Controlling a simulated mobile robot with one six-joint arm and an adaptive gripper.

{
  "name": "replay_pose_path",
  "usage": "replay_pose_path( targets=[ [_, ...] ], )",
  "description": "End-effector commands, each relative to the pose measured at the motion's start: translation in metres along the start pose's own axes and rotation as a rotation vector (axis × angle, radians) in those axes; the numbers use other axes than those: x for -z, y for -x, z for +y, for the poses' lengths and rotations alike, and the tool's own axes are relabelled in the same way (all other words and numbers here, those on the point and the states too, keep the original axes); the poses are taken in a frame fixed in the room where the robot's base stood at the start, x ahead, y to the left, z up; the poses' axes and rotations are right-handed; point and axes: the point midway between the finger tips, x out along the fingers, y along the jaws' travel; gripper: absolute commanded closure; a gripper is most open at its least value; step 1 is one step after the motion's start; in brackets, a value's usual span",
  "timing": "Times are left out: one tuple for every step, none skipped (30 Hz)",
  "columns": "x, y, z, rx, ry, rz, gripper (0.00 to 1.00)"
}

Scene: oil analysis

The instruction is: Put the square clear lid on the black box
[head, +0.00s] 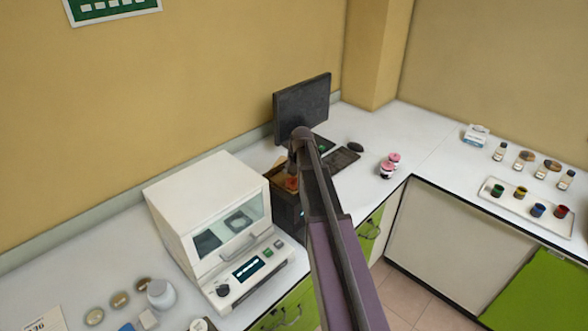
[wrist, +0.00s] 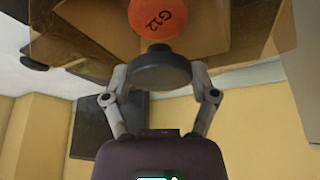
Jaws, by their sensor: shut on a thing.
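The black box (head: 287,212) stands on the counter between the white machine and the monitor. My gripper (wrist: 159,72) is shut on a dark round knob (wrist: 160,75), with one finger on each side. The knob appears to belong to the square clear lid (wrist: 215,30), whose see-through, brown-tinted sheet spreads behind it in the wrist view. In the head view my arm hides much of the box top and my fingers. I cannot tell whether the lid touches the box.
A white machine (head: 208,225) stands close left of the box. A monitor (head: 301,105), keyboard (head: 341,160) and mouse (head: 355,147) are behind it. Pink-capped jars (head: 388,167) sit to the right. A white tray (head: 522,212) with several small pots is at far right.

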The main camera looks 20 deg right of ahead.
Motion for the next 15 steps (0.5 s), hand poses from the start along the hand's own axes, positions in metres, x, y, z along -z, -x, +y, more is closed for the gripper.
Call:
replay_pose_path(
  targets=[
    [-0.0002, -0.0007, 0.0002, 0.000, 0.000, 0.001, 0.86],
    [-0.0003, -0.0010, 0.0002, 0.000, 0.000, 0.001, 0.86],
    [-0.0006, -0.0015, 0.0003, 0.000, 0.000, 0.001, 0.86],
    [-0.0007, -0.0019, 0.0003, 0.000, 0.000, 0.001, 0.86],
    [-0.0010, -0.0023, 0.0003, 0.000, 0.000, 0.001, 0.86],
    [-0.0012, -0.0029, 0.0004, 0.000, -0.001, 0.001, 0.86],
    [-0.0014, -0.0033, 0.0004, 0.000, -0.001, 0.001, 0.86],
    [-0.0015, -0.0037, 0.0005, 0.000, -0.001, 0.001, 0.86],
    [-0.0017, -0.0042, 0.0006, 0.000, -0.001, 0.001, 0.86],
    [-0.0019, -0.0045, 0.0006, 0.000, -0.001, 0.001, 0.86],
    [-0.0021, -0.0049, 0.0006, 0.000, -0.001, 0.001, 0.86],
    [-0.0023, -0.0054, 0.0007, 0.000, -0.001, 0.001, 0.86],
    [-0.0024, -0.0058, 0.0007, 0.000, -0.001, 0.001, 0.86],
    [-0.0026, -0.0062, 0.0008, 0.000, -0.001, 0.001, 0.86],
    [-0.0028, -0.0066, 0.0008, 0.000, -0.001, 0.001, 0.86]
  ],
)
